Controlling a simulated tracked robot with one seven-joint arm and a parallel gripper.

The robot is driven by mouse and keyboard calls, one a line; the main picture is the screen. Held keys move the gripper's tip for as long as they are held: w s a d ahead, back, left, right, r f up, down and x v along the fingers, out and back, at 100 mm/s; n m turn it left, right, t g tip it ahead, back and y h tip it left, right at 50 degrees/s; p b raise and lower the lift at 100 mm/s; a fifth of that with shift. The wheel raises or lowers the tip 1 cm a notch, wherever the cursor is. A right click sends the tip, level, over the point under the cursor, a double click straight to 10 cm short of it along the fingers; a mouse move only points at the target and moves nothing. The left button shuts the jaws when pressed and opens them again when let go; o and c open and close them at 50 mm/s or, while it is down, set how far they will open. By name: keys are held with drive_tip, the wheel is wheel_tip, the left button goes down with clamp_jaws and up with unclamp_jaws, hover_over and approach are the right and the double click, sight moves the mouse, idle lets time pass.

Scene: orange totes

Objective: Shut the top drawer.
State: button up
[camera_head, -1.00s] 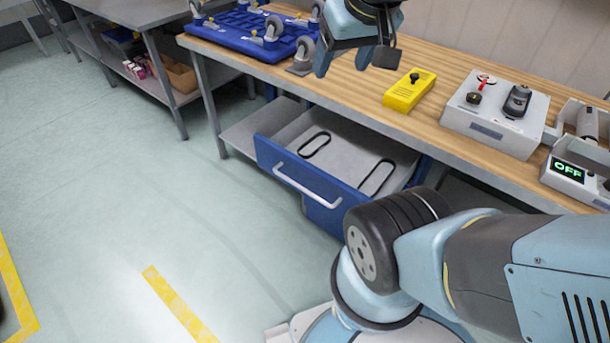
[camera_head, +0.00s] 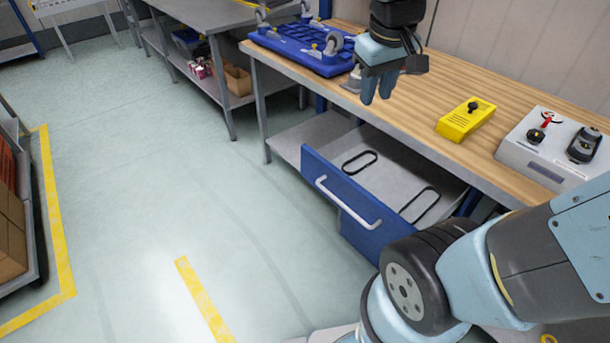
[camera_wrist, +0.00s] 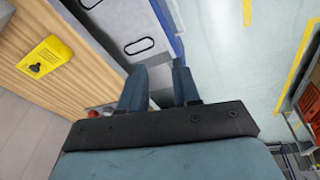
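The top drawer (camera_head: 330,187) under the wooden workbench is pulled out, with its blue front and white bar handle (camera_head: 347,203) facing the floor area. Two black oval loops (camera_head: 418,205) lie in its grey interior. My gripper (camera_head: 378,90) is over the bench's front edge, above and behind the drawer front, fingers pointing down and apart, holding nothing. The wrist view shows the open fingers (camera_wrist: 160,75) with the grey drawer interior (camera_wrist: 113,30) and its blue front (camera_wrist: 165,14) beyond them. A second blue front below the top drawer is partly visible.
On the bench (camera_head: 430,110) are a blue wheeled dolly (camera_head: 305,48), a yellow box (camera_head: 465,119) and a white control box (camera_head: 545,150). A shelf (camera_head: 310,138) lies left of the drawer. The floor (camera_head: 200,200) before the drawer is open; a loaded cart (camera_head: 12,215) stands far left.

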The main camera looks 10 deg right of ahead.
drive_tip(key=w+a+f+n, duration=0.1)
drive_tip(key=w+f, duration=0.1)
drive_tip(key=w+a+f+n+g+h, duration=0.1)
drive_tip(key=f, duration=0.1)
drive_tip(key=w+a+f+g, duration=0.1)
drive_tip(key=w+f, duration=0.1)
drive_tip(key=shift+w+a+f+n+h, duration=0.2)
drive_tip(key=shift+w+n+h, duration=0.15)
drive_tip(key=shift+n+h, duration=0.05)
clamp_jaws()
drive_tip(key=w+a+f+n+h, duration=0.4)
drive_tip(key=a+f+n+h, duration=0.15)
drive_tip(key=f, duration=0.65)
drive_tip(key=w+a+f+n+h, duration=0.3)
drive_tip(key=a+f+n+h, duration=0.3)
drive_tip(key=f, duration=0.5)
drive_tip(key=n+t+h, duration=0.2)
drive_tip(key=n+t, duration=0.5)
drive_tip(key=t, duration=0.1)
approach(311, 171)
drive_tip(key=x, duration=0.7)
drive_tip(key=shift+f, duration=0.1)
